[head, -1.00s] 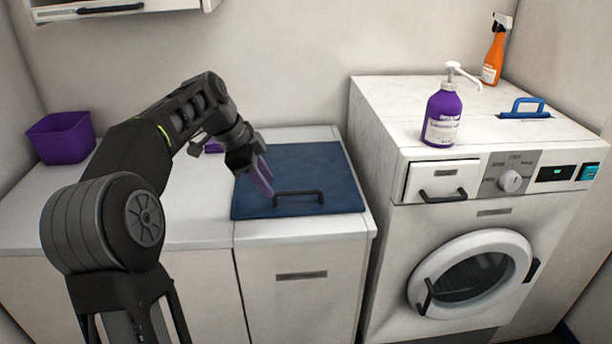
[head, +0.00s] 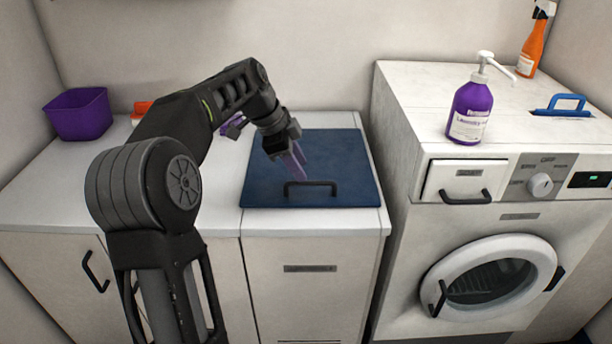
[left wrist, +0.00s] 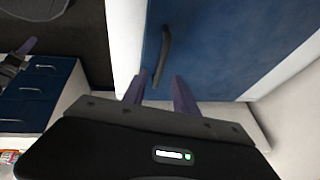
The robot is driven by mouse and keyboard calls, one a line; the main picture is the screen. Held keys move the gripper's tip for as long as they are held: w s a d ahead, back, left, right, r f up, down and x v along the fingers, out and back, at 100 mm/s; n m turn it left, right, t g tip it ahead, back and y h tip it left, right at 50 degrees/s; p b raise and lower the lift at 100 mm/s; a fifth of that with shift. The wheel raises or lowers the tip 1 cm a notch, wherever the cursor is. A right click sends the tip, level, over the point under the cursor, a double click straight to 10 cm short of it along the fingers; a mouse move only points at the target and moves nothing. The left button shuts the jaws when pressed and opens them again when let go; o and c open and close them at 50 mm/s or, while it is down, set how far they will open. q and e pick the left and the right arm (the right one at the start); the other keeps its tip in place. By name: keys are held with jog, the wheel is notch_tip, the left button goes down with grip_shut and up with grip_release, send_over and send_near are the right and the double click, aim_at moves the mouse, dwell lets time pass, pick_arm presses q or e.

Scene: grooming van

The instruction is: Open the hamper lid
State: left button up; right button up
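The hamper lid (head: 345,165) is a flat dark blue panel in the countertop, lying shut. Its black bar handle (head: 311,184) runs along the front edge. My left gripper (head: 300,168) points down just above and behind the handle, its purple fingers apart. In the left wrist view, the handle (left wrist: 163,55) lies ahead of the left fingers (left wrist: 158,88), roughly in line with the gap between them. Contact cannot be told. What looks like my right gripper (left wrist: 24,50) shows partly at the left edge of the wrist view; its opening is unclear.
The washer (head: 405,160) stands close right of the hamper, with a purple pump bottle (head: 469,112), orange spray bottle (head: 533,45) and blue-handled item (head: 565,104) on top. A purple bin (head: 79,114) stands on the left counter. The lid's surface is clear.

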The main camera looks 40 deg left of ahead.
aim_at(309, 182)
pick_arm(q)
jog(key=shift+x, duration=2.4)
jog(key=shift+c, duration=0.2)
grip_shut()
